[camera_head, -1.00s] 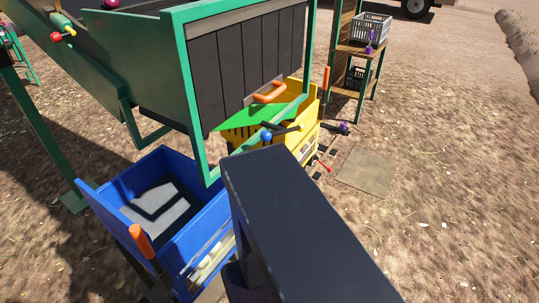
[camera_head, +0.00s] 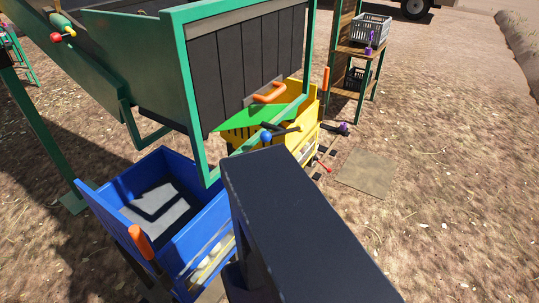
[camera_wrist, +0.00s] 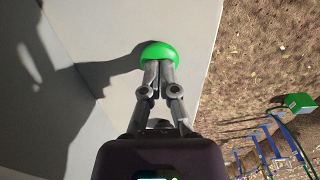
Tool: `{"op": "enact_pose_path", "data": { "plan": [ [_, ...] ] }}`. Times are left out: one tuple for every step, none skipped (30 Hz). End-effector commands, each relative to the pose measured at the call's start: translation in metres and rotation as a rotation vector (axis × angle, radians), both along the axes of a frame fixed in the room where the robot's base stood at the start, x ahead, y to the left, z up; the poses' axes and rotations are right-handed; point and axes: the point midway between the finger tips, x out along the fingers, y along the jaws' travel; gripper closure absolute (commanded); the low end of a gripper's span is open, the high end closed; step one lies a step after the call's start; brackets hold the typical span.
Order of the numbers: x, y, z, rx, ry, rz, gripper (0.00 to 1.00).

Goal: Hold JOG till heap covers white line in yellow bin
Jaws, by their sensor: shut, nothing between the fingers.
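In the wrist view a green domed button (camera_wrist: 159,54) sits on a pale grey panel (camera_wrist: 95,30). My gripper (camera_wrist: 158,66) is shut and empty, its fingertips at the near side of the button and seeming to touch it. I cannot tell how far the button is pressed, and no label shows. In the head view the yellow bin (camera_head: 309,136) stands under the green-framed machine, partly hidden by a green flap (camera_head: 249,119) and my arm. I cannot make out a heap or a white line inside it. My gripper is hidden in the head view.
A blue bin (camera_head: 205,244) with an orange-handled lever (camera_head: 140,239) stands left of my arm. A dark slatted panel (camera_head: 240,65) hangs in the green frame. A wooden shelf (camera_head: 356,49) holds a grey crate (camera_head: 371,28). Open dirt lies to the right.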

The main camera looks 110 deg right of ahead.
Motion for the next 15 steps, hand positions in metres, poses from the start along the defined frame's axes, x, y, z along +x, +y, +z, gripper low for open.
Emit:
{"op": "enact_pose_path", "data": {
  "plan": [
    [0.0,0.0,0.0,-0.001,0.001,0.0,1.0],
    [0.0,0.0,0.0,-0.001,0.001,0.0,1.0],
    [0.0,0.0,0.002,-0.001,0.001,0.0,1.0],
    [0.0,0.0,0.003,-0.001,0.001,0.0,1.0],
    [0.0,0.0,0.004,-0.001,0.001,0.0,1.0],
    [0.0,0.0,0.007,-0.001,0.001,0.0,1.0],
    [0.0,0.0,0.01,-0.001,0.001,0.0,1.0],
    [0.0,0.0,0.013,-0.001,0.001,0.0,1.0],
    [0.0,0.0,0.017,-0.001,0.001,0.0,1.0],
    [0.0,0.0,0.02,-0.001,0.001,0.0,1.0],
    [0.0,0.0,0.023,0.0,0.0,0.0,1.0],
    [0.0,0.0,0.027,0.0,0.0,0.0,1.0],
    [0.0,0.0,0.03,0.0,0.0,0.0,1.0],
    [0.0,0.0,0.033,0.0,0.0,0.0,1.0],
    [0.0,0.0,0.037,0.0,0.0,0.0,1.0]
  ]
}}
